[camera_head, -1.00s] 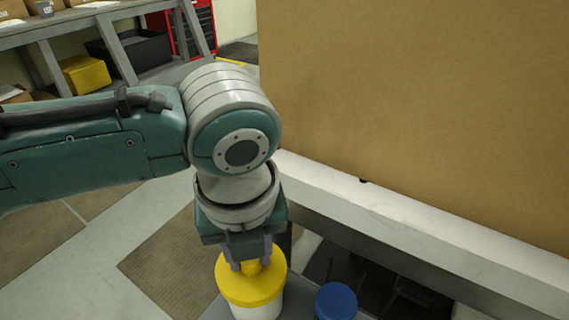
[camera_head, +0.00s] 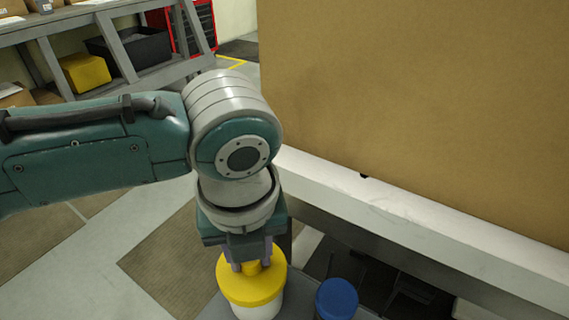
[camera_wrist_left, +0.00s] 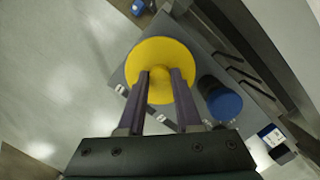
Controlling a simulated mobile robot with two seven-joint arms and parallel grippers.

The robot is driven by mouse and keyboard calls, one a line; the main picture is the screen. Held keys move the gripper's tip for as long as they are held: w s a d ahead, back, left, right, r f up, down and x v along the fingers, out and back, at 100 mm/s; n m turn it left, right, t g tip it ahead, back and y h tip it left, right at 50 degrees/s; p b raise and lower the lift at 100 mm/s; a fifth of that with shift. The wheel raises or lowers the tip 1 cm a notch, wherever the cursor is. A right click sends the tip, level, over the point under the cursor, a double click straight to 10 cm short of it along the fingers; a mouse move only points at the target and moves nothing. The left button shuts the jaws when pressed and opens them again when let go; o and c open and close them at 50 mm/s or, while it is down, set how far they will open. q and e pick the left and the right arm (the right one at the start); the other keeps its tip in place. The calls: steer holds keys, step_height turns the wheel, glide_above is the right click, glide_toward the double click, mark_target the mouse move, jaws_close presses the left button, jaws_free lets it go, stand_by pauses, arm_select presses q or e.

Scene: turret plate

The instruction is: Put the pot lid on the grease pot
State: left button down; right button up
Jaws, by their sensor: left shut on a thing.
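The yellow pot lid (camera_head: 251,288) is at the bottom of the head view, directly over the white grease pot (camera_head: 259,312). Its rim covers the pot's mouth, and I see no gap between them, though I cannot tell if it is fully seated. My left gripper (camera_head: 252,267) points down from above and is shut on the lid's yellow knob. The left wrist view shows the round lid (camera_wrist_left: 148,53) with the two fingers on either side of its knob; the lid hides the pot there. My right gripper is not in view.
A blue-topped container (camera_head: 337,299) stands just right of the pot on the same grey surface (camera_head: 296,299). A large brown panel (camera_head: 420,110) on a pale ledge (camera_head: 420,222) rises behind to the right. A grey shelf rack (camera_head: 75,22) stands at the far left.

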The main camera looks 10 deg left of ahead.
arm_select(q)
steer(key=shift+f, duration=0.25)
stand_by(0.6)
steer(key=shift+c, duration=0.2)
jaws_free()
stand_by(0.4)
steer(key=shift+r, duration=0.1)
step_height(320, 180, up, 7)
steer(key=p, duration=0.7)
steer(key=shift+p, duration=0.35)
steer(key=shift+s+d, duration=0.1)
